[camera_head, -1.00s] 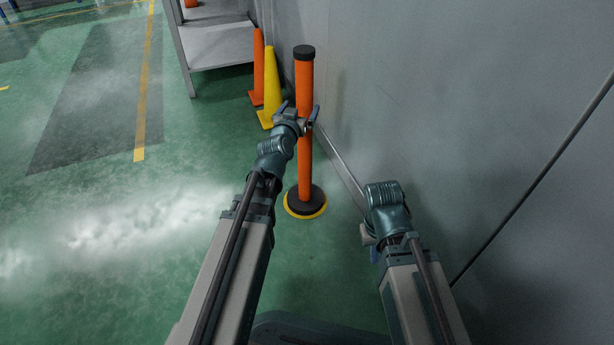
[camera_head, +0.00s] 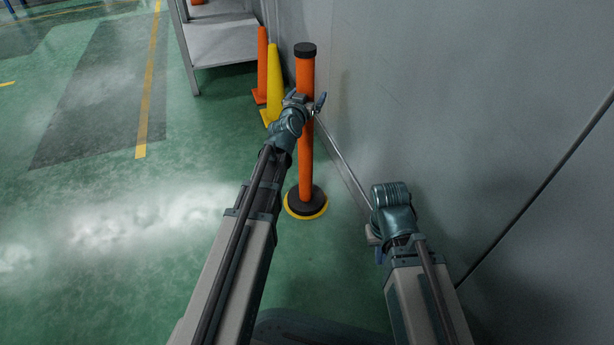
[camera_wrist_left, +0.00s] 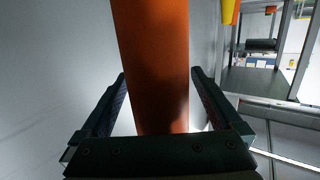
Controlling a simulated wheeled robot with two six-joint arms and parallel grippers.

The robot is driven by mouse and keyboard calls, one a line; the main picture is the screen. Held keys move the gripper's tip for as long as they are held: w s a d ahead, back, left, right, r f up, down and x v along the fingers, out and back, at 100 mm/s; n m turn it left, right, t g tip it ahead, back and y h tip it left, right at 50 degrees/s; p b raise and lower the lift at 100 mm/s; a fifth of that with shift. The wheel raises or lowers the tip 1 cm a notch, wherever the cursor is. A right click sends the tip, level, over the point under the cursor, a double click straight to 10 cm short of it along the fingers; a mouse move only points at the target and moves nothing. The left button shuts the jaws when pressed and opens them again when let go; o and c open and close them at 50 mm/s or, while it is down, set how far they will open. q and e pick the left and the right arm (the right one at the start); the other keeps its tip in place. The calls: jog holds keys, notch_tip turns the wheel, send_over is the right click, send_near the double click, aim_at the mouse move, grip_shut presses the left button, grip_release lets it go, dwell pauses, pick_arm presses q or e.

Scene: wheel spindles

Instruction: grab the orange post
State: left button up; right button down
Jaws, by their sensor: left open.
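The orange post (camera_head: 306,160) stands upright on the floor, with a black cap and a round black base with a yellow rim. My left gripper (camera_head: 308,101) is at the upper part of the post, jaws open. In the left wrist view the post (camera_wrist_left: 158,60) passes between the two fingers (camera_wrist_left: 160,75), one on each side, with gaps showing beside it. My right gripper (camera_head: 377,248) hangs low near the wall, away from the post. Its fingers are mostly hidden, so its opening cannot be made out.
A yellow cone (camera_head: 273,85) and an orange cone (camera_head: 261,65) stand behind the post to the left. A grey shelf (camera_head: 222,46) is beyond them. A grey wall (camera_head: 450,110) runs close along the right. Open green floor (camera_head: 100,190) lies to the left.

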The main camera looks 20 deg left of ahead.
pick_arm(q)
grip_shut()
dwell(0.3)
jog(key=shift+r, duration=0.1)
pick_arm(e)
jog(key=shift+r, duration=0.1)
